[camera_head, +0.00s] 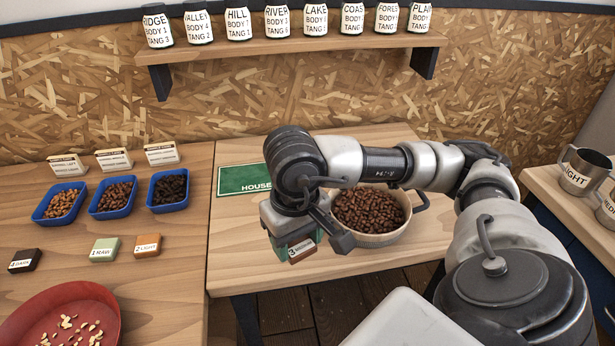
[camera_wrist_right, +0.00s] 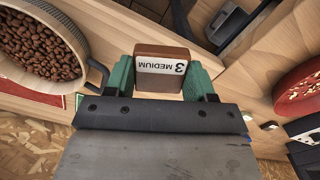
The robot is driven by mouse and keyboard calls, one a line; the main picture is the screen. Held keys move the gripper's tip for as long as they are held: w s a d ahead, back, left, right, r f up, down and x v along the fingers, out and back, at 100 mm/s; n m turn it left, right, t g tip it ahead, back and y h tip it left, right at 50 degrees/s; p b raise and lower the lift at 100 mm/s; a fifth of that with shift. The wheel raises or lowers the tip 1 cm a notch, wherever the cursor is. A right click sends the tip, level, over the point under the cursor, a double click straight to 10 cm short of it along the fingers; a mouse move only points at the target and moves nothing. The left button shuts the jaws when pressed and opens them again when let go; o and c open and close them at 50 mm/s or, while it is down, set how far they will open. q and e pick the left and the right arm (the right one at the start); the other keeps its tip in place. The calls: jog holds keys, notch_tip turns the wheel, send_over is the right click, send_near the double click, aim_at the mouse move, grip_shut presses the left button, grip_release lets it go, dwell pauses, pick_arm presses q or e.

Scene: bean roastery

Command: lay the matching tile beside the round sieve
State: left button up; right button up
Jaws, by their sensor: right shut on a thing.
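My right gripper (camera_head: 300,243) is shut on a brown tile (camera_head: 302,252) marked "3 MEDIUM". In the right wrist view the tile (camera_wrist_right: 161,72) sits between the green fingers (camera_wrist_right: 160,88). The round sieve (camera_head: 385,239), full of brown roasted beans, stands on the middle table, just right of the gripper and partly behind my arm. It also shows at the left of the right wrist view (camera_wrist_right: 82,22). The tile is left of the sieve, near the table's front edge; I cannot tell whether it touches the table. My left gripper is not in view.
On the left table lie a dark tile (camera_head: 25,261), a green "1 RAW" tile (camera_head: 105,249) and an orange "2 LIGHT" tile (camera_head: 147,245). Behind them are three blue bean trays (camera_head: 110,212) with cards. A red bowl (camera_head: 20,318) stands in front. A green sign (camera_head: 240,176) lies behind my gripper.

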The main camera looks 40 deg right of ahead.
jog(key=w+d+f, duration=0.1)
jog(key=w+f, duration=0.1)
jog(key=w, duration=0.1)
jog(key=w+d+f, duration=0.1)
jog(key=w+f, duration=0.1)
jog(key=w, duration=0.2)
jog(key=w+d+f+p, duration=0.1)
jog(key=w+f, duration=0.1)
jog(key=w, duration=0.1)
jog(key=shift+w+d+f, duration=0.3)
jog(key=shift+w+f, duration=0.1)
notch_tip(320, 180, down, 4)
jog(key=shift+r, duration=0.1)
jog(key=shift+f, duration=0.35)
jog(key=o, duration=0.9)
jog(key=shift+o, duration=0.2)
jog(key=shift+r, duration=0.1)
